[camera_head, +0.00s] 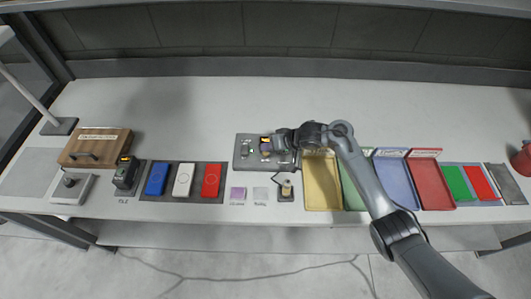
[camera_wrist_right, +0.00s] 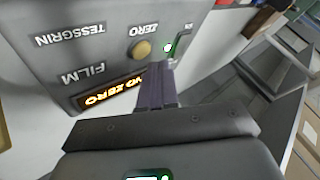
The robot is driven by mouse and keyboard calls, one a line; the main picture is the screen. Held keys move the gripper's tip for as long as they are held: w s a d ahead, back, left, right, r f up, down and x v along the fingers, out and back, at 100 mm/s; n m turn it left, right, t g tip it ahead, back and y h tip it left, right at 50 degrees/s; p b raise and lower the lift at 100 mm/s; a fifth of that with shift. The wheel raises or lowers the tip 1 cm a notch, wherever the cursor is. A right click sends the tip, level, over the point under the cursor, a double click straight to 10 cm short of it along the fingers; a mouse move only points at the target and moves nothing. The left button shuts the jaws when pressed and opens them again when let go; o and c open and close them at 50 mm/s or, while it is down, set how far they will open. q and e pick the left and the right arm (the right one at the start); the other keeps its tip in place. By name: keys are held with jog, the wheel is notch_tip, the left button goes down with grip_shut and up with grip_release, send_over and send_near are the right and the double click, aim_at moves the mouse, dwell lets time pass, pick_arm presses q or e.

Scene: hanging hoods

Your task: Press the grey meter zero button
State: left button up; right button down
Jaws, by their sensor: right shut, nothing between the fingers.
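The grey meter (camera_head: 243,160) is a flat box near the middle of the table. In the right wrist view the meter (camera_wrist_right: 85,50) appears upside down, with a lit orange display (camera_wrist_right: 112,94) that seems to read "NO ZERO". A round tan button (camera_wrist_right: 142,48) sits beside the "ZERO" label, with a small green light (camera_wrist_right: 167,47) near it. My right gripper (camera_head: 272,145) is over the meter's right part. Its shut, empty fingers (camera_wrist_right: 153,78) show close to the button; I cannot tell whether they touch the meter. My left gripper is not in view.
Coloured trays, yellow (camera_head: 321,192) to red (camera_head: 430,187), stand right of the meter. A small item on a dark base (camera_head: 286,190) is in front. Blue, white and red blocks lie on a dark mat (camera_head: 170,198) at left. The table behind the meter is clear.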

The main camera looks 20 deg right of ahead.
dwell(0.4)
jog(key=shift+f, duration=0.45)
jog(key=shift+f, duration=0.25)
dwell(0.7)
jog(key=shift+f, duration=0.15)
dwell(0.4)
jog(key=shift+p, duration=0.3)
jog(key=shift+r+p, duration=0.65)
jog(key=shift+p, duration=0.2)
jog(key=shift+r+p, duration=0.15)
jog(key=shift+p, duration=0.15)
